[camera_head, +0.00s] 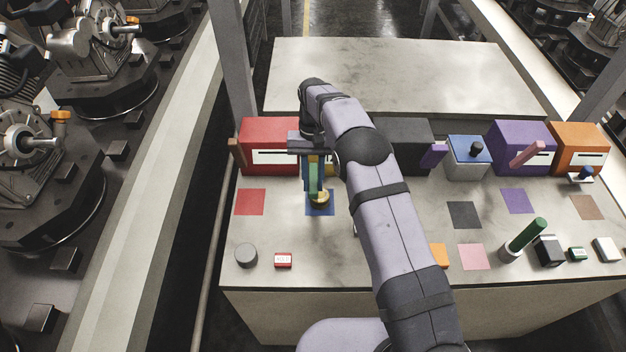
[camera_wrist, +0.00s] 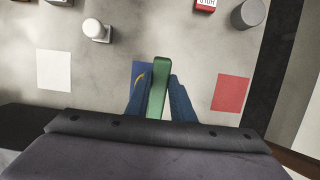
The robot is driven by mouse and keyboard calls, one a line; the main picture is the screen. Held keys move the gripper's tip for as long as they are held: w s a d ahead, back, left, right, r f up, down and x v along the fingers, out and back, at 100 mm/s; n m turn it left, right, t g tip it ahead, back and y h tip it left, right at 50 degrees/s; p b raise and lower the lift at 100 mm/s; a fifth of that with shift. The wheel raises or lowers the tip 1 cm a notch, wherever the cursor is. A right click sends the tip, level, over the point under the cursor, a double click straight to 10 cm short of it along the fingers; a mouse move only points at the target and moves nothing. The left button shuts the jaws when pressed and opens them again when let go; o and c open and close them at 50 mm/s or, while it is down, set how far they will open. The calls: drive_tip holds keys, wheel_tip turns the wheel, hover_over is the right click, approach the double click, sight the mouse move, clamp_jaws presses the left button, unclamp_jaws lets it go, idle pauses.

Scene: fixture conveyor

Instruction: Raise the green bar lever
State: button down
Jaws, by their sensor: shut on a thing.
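A green bar lever (camera_head: 314,181) stands between the red box and the dark box in the head view. In the wrist view the green bar (camera_wrist: 158,88) lies between the two blue fingers of my gripper (camera_wrist: 157,98), and its end reaches past their tips. My gripper (camera_head: 314,172) is shut on this bar. The base of the lever is hidden by my gripper and arm. A small yellow round object (camera_head: 320,198) shows on the blue square (camera_head: 326,209) just in front of the bar; it is partly hidden in the wrist view.
A red box (camera_head: 268,133) with a brown lever (camera_head: 237,152) stands left. Dark, white, purple (camera_head: 524,135) and orange (camera_head: 580,140) boxes stand right. A dark green cylinder lever (camera_head: 528,235) rises from the front right. A grey knob (camera_head: 246,255) and red block (camera_head: 283,260) sit front left.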

sight(313, 181)
drive_tip(key=shift+w, duration=0.1)
drive_tip(key=c, duration=1.5)
unclamp_jaws()
drive_tip(key=shift+r, duration=0.15)
drive_tip(key=b+v, duration=0.2)
drive_tip(key=v, duration=0.3)
drive_tip(key=shift+r, duration=0.1)
drive_tip(key=shift+v, duration=0.9)
drive_tip(key=shift+c, duration=0.4)
